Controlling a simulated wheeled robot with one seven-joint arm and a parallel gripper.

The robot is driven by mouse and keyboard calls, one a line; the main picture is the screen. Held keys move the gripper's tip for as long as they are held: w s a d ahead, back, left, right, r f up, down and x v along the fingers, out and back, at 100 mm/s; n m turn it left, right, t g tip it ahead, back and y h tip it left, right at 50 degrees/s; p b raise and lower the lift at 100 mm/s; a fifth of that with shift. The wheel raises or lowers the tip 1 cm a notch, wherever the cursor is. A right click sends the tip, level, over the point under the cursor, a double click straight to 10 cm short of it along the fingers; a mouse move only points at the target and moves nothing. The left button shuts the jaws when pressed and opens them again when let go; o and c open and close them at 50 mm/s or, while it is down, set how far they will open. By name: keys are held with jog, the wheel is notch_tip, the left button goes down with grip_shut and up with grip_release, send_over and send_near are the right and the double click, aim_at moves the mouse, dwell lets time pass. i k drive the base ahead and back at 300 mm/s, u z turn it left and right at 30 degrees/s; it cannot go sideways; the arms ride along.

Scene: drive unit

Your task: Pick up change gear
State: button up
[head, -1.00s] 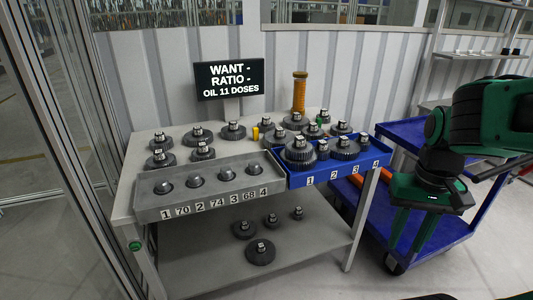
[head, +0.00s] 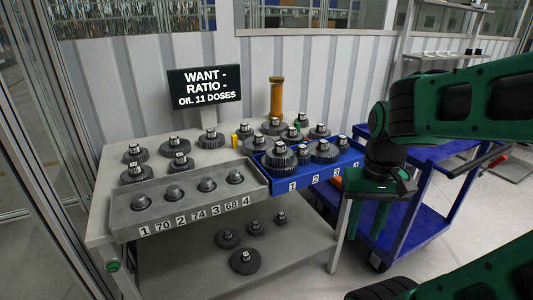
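Several dark change gears with pale-labelled hubs stand on the grey table, among them a back-left gear (head: 136,154), a front-left gear (head: 137,173) and a middle gear (head: 211,139). More gears sit in the blue tray (head: 315,179), the largest being a stacked-looking gear (head: 280,160) at its left end. A few gears, such as a large gear (head: 245,261), lie on the lower shelf. My gripper (head: 366,216) points down to the right of the blue tray, fingers apart, with nothing seen between them. It is clear of all gears.
A grey tray (head: 190,214) with round-topped posts and number labels runs along the table's front-left. A black sign (head: 205,88), an orange-yellow cylinder (head: 276,97) and small yellow and green pieces stand behind. A blue cart (head: 425,219) is at the right. Glass panels border the left.

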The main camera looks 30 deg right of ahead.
aim_at(280, 154)
jog(key=i, duration=0.85)
jog(key=z, duration=0.05)
